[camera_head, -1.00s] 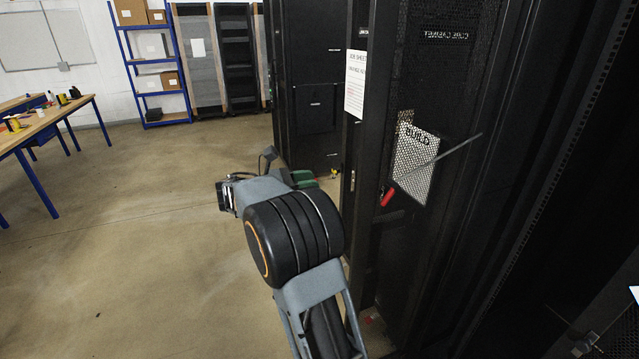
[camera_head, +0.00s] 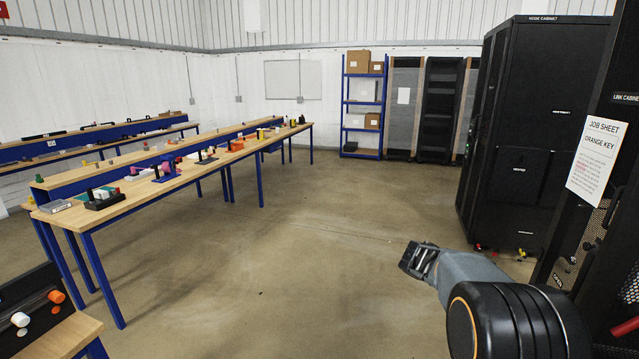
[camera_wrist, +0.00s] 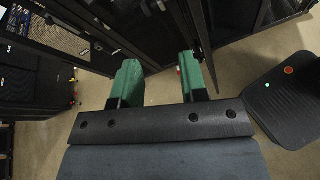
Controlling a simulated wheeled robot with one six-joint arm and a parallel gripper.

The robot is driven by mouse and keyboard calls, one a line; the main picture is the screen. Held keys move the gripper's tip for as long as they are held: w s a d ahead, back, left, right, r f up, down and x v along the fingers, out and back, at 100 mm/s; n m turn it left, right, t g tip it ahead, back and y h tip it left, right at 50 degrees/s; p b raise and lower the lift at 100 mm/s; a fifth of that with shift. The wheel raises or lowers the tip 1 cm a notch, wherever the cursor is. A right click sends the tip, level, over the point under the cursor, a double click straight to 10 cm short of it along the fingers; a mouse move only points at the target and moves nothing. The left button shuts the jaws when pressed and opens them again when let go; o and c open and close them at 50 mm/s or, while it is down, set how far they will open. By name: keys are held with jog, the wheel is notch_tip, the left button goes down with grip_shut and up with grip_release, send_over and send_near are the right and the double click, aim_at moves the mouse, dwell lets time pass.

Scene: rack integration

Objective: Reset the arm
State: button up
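My gripper (camera_wrist: 159,72) shows in the wrist view with its two green fingers apart and nothing between them. Bare floor and black cabinet parts are visible beyond the fingers. In the head view my arm reaches in at the lower right, over the floor and to the left of the black cabinets. The grey wrist end shows there, but the green fingers are hidden.
The node cabinet (camera_head: 525,130) and the link cabinet (camera_head: 617,135) with a job sheet (camera_head: 597,158) stand on the right. Long workbenches (camera_head: 75,222) stand on the left. A blue shelf (camera_head: 363,153) stands at the back. The middle floor is clear.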

jog(key=s+a+f+m+t+y, duration=0.1)
jog(key=s+a+m+t+y, duration=0.3)
jog(key=a, duration=0.7)
jog(key=s+a+f+m+t+y, duration=0.1)
jog(key=s+a+m+t+y, duration=0.4)
jog(key=s+a+y, duration=0.3)
jog(key=s+a+m, duration=0.1)
jog(key=a, duration=0.2)
jog(key=shift+s+y, duration=0.3)
jog(key=shift+s, duration=0.05)
